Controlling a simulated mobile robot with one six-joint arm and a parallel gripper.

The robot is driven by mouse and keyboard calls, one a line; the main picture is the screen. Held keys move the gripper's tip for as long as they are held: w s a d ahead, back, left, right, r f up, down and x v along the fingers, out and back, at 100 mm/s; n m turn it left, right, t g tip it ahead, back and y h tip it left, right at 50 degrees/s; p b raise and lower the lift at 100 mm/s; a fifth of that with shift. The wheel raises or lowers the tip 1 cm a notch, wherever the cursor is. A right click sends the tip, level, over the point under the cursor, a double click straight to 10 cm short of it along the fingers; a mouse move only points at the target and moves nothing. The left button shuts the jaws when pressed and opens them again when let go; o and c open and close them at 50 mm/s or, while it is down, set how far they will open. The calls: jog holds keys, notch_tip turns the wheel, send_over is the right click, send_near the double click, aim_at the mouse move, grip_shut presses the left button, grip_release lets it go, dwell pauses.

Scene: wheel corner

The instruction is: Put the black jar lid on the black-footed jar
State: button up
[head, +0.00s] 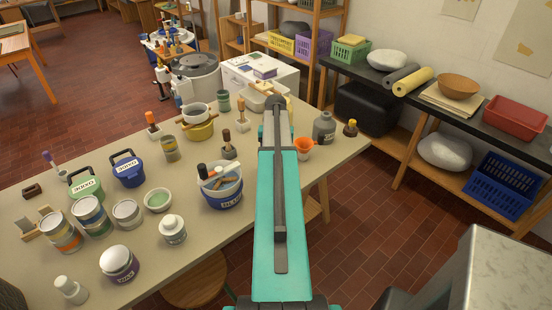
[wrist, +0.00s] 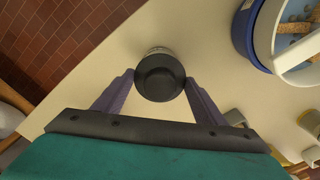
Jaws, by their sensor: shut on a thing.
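In the wrist view my gripper (wrist: 159,79) is shut on the black jar lid (wrist: 160,80), a round dark disc between the two purple-grey fingers. A narrow pale, greyish rim (wrist: 157,50) shows just past the lid's far edge. It may be the jar under the lid, but I cannot tell whether the lid touches it. The jar's black foot is not visible. In the head view my teal arm hides the gripper, the lid and this spot of the table.
The blue bucket (head: 222,193) holding tools stands close by, also in the wrist view (wrist: 250,45). An orange funnel (head: 304,146) and a grey bottle (head: 324,128) stand right of my arm. The table (head: 187,262) has bare room at its front; its edge is near the gripper.

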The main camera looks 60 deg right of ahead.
jog(key=shift+f+b, duration=0.3)
jog(key=shift+f, duration=0.45)
dwell(0.3)
jog(key=o, duration=1.1)
jog(key=shift+r, duration=0.1)
notch_tip(320, 180, up, 14)
jog(key=b, duration=0.4)
jog(key=shift+s+f, duration=0.1)
jog(key=shift+f, duration=0.15)
dwell(0.8)
